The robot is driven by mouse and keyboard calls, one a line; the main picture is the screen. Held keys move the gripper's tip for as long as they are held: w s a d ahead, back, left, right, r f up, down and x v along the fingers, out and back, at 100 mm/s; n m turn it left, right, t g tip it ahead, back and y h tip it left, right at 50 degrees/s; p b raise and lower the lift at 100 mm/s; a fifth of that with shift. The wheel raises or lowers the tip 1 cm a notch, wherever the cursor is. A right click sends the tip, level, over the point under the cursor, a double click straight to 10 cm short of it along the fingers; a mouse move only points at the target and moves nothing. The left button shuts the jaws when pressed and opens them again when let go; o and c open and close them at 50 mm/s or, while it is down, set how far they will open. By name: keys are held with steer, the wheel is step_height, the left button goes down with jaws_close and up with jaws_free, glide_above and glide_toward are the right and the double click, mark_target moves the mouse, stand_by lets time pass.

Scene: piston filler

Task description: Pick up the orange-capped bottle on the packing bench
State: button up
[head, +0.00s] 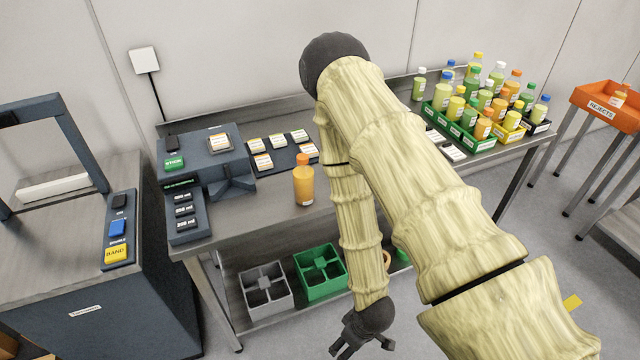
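An orange-capped bottle (304,182) with orange contents stands upright and alone near the front edge of the grey packing bench (270,205), just left of my arm. My gripper (362,349) hangs low in front of the bench, below and to the right of that bottle and well apart from it. Its dark fingers look spread with nothing between them, though they are small and near the bottom edge of the picture. Other orange-capped bottles stand among the group at the bench's right end, such as one at the back (514,80).
A label unit (205,160) and a dark card tray (283,155) stand left of and behind the bottle. Empty grey (265,287) and green (320,270) crates sit on the lower shelf. An orange rejects bin (598,103) stands far right.

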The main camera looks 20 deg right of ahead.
steer(key=w+a+r+n+t+y, duration=0.1)
steer(key=w+r+n, duration=0.2)
steer(key=w+n, duration=0.3)
steer(key=w+a+r+n+t+y, duration=0.1)
steer(key=w+r+n, duration=0.25)
steer(key=w, duration=0.45)
step_height(320, 180, up, 28)
steer(key=n+h+p, duration=0.1)
steer(key=n+p, duration=0.1)
steer(key=n, duration=2.5)
glide_above(308, 165)
steer(key=s+d, duration=0.1)
steer(key=s, duration=0.1)
steer(key=shift+t, duration=0.3)
steer(key=x, duration=0.4)
steer(key=shift+p, duration=0.35)
steer(key=shift+s+p+x, duration=0.15)
steer(key=shift+p+x, duration=0.35)
steer(key=shift+x, duration=1)
steer(key=shift+s+p+x, duration=0.15)
steer(key=shift+p+x, duration=0.35)
steer(key=shift+x, duration=1)
steer(key=shift+a+f, duration=0.1)
steer(key=shift+a, duration=0.05)
steer(key=c, duration=1.4)
steer(key=shift+c, duration=0.2)
